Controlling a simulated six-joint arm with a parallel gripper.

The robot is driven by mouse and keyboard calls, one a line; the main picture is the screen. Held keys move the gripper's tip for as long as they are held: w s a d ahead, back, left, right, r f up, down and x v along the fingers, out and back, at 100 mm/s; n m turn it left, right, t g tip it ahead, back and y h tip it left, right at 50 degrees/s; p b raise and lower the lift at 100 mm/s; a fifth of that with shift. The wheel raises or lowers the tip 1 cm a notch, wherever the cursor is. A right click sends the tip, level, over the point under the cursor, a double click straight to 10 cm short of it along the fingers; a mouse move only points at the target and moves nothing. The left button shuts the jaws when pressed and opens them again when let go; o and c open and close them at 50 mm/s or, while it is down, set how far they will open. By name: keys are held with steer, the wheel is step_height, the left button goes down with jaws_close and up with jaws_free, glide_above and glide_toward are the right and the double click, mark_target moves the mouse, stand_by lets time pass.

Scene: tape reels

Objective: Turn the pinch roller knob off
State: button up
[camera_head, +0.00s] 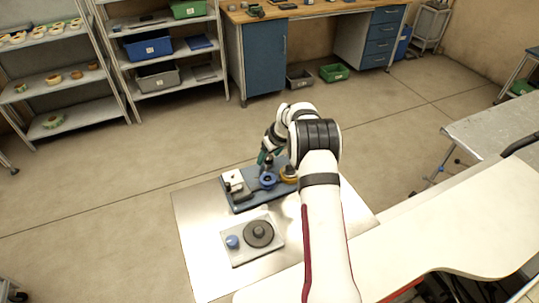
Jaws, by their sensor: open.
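A grey plate (236,259) lies on the metal table top, with a large dark round knob (258,233) and a small blue knob (232,242) on it. Behind it is a dark blue base (244,207) with a white block (233,182), a blue reel (268,180) and a yellow-orange reel (289,174). I cannot tell which part is the pinch roller knob. My gripper (263,160) is small in view, open, over the back of the blue base near the blue reel. My arm hides part of the base's right side.
The metal table top (200,262) is bare around the grey plate. A pale curved counter (440,230) lies to the right. Shelves with bins (148,47) and a workbench (300,12) stand far back, across open floor.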

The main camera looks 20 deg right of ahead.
jaws_close()
steer(key=shift+m, duration=0.3)
steer(key=m+h, duration=0.2)
steer(key=m, duration=0.3)
steer(key=shift+a, duration=0.2)
steer(key=m+h, duration=0.1)
steer(key=m, duration=0.1)
steer(key=m+g+h, duration=0.1)
steer(key=m, duration=0.2)
steer(key=shift+w+a, duration=0.1)
steer(key=shift+m, duration=0.4)
stand_by(0.4)
jaws_free()
